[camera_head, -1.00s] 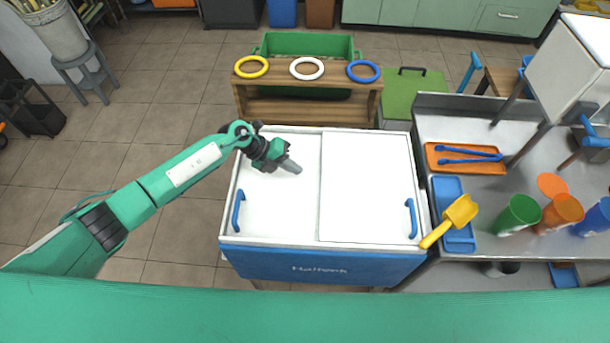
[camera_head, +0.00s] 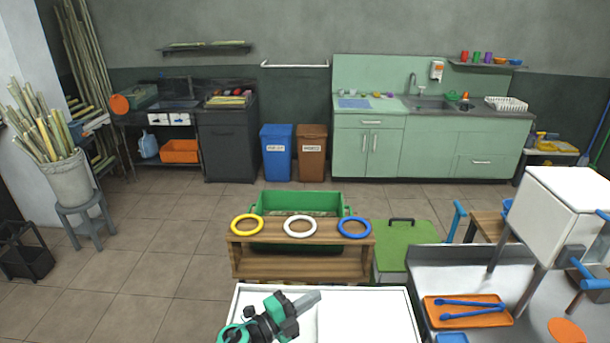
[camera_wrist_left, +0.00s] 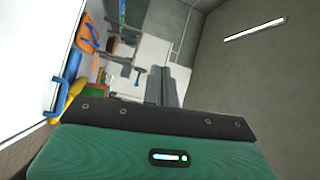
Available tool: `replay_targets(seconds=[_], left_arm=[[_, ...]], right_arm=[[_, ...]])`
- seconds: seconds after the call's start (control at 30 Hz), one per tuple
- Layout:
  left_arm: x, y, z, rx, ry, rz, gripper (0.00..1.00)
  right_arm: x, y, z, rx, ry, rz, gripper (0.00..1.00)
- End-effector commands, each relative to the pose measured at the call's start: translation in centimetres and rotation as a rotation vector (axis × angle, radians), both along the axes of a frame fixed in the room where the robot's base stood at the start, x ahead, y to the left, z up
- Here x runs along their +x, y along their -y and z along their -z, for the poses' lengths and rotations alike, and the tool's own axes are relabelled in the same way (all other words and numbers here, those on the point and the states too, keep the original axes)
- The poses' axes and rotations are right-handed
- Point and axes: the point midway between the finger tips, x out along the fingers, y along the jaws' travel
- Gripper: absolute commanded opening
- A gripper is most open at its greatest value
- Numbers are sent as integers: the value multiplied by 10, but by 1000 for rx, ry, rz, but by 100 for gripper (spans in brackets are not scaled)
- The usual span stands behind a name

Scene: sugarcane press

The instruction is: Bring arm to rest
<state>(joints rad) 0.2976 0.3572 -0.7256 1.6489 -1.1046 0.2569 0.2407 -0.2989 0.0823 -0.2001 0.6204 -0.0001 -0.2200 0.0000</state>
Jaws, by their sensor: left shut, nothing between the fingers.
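My left gripper (camera_head: 308,299) is shut and empty. In the head view it is at the bottom centre, in front of and over the white-topped chest (camera_head: 370,308), pointing up and to the right. Its shut fingers (camera_wrist_left: 167,85) also show in the left wrist view, with nothing between them. The chest's front is out of the head view. My right arm and gripper do not show.
Behind the chest, a wooden shelf (camera_head: 300,268) carries yellow, white and blue rings. A metal counter (camera_head: 470,265) at the right holds an orange tray (camera_head: 468,311) with blue tongs. Tiled floor (camera_head: 150,260) at left is clear.

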Motion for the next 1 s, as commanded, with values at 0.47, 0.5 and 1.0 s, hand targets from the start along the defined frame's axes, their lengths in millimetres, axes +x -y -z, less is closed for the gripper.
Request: replay_targets(seconds=[0.47, 0.5, 1.0], left_arm=[[-52, -158, 16, -522, -623, -878, 0], [-65, -171, 26, -539, -696, -941, 0], [-247, -237, 89, -503, -1444, -1365, 0]], right_arm=[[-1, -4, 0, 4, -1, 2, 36], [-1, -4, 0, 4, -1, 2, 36], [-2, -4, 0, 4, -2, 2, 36]])
